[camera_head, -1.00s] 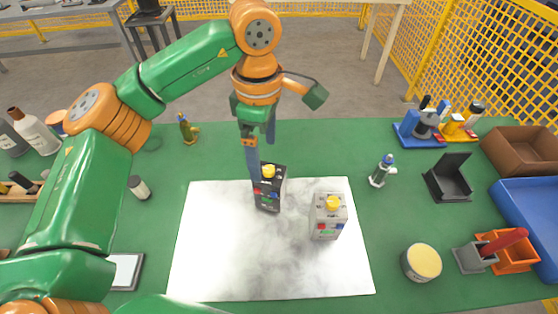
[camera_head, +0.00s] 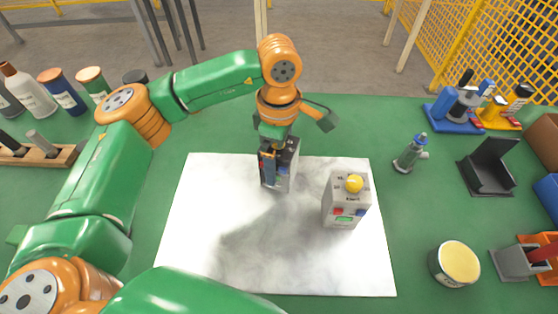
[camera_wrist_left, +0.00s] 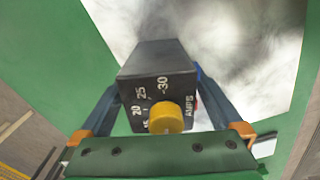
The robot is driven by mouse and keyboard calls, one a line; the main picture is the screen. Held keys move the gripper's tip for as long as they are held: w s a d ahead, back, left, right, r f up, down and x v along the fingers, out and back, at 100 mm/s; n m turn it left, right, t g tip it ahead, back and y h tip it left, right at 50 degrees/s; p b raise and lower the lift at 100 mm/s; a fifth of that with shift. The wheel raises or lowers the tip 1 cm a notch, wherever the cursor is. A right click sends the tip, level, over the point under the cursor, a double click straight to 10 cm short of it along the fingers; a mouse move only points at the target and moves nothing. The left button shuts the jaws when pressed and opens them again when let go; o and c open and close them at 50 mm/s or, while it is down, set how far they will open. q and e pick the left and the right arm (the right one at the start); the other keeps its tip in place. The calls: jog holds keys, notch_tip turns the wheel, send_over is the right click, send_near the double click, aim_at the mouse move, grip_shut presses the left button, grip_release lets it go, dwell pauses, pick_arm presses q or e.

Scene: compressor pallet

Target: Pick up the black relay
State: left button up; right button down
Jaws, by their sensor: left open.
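The black relay (camera_head: 289,164) stands upright on the white marbled mat (camera_head: 215,245), near its back edge. My left gripper (camera_head: 269,172) is lowered over it from above and hides much of it. In the left wrist view the relay (camera_wrist_left: 155,62) shows its dark top with a yellow knob and white numbers. It lies between the two fingers of my left gripper (camera_wrist_left: 165,105), which are open with one on each side. A grey relay (camera_head: 345,203) with a yellow knob stands on the mat to the right. My right gripper is not in view.
Several bottles (camera_head: 62,91) stand at the back left. The mat's front half is clear.

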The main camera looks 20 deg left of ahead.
pick_arm(q)
jog(key=shift+f, duration=0.45)
grip_shut()
jog(key=shift+r, duration=0.15)
